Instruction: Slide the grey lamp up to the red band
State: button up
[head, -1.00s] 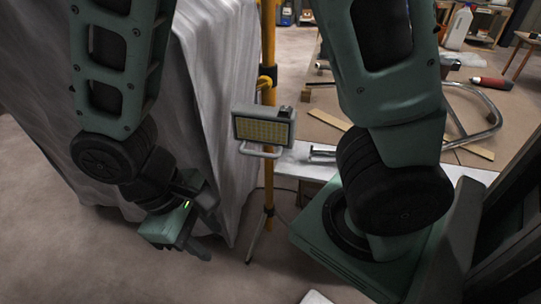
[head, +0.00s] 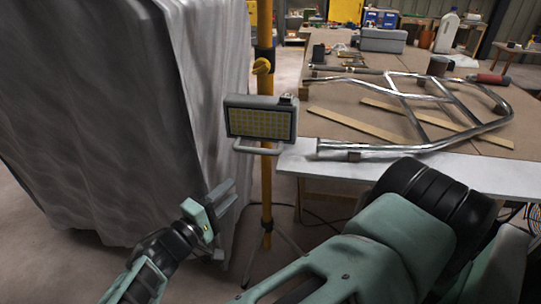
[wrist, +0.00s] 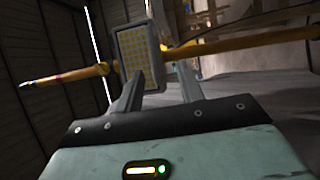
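The grey lamp (head: 260,122), with a yellow LED face and a grey handle below, is mounted on an upright yellow pole (head: 266,185). In the wrist view the lamp (wrist: 135,52) is ahead of my gripper (wrist: 160,72), whose two fingers are apart with nothing held between them. In the head view my gripper (head: 226,196) is below and left of the lamp, apart from it. In the wrist view a small reddish band (wrist: 58,77) shows on the pole (wrist: 80,73), beyond a yellow collar.
A grey draped sheet (head: 110,110) stands close left of the pole and gripper. At right, a workbench (head: 400,168) carries a bent metal tube frame (head: 425,105) and wooden strips. The pole's tripod legs spread on the floor below.

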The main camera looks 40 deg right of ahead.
aim_at(256, 153)
jog(key=w+d+r, duration=0.2)
jog(key=d, duration=0.6)
jog(key=w+d+r+t, duration=0.1)
jog(key=w+d, duration=0.2)
jog(key=d, duration=0.5)
jog(key=shift+w+r+h+p, duration=0.2)
jog(key=shift+r+h+p, duration=0.15)
jog(key=shift+h+p, duration=0.05)
jog(key=shift+r, duration=0.1)
grip_shut()
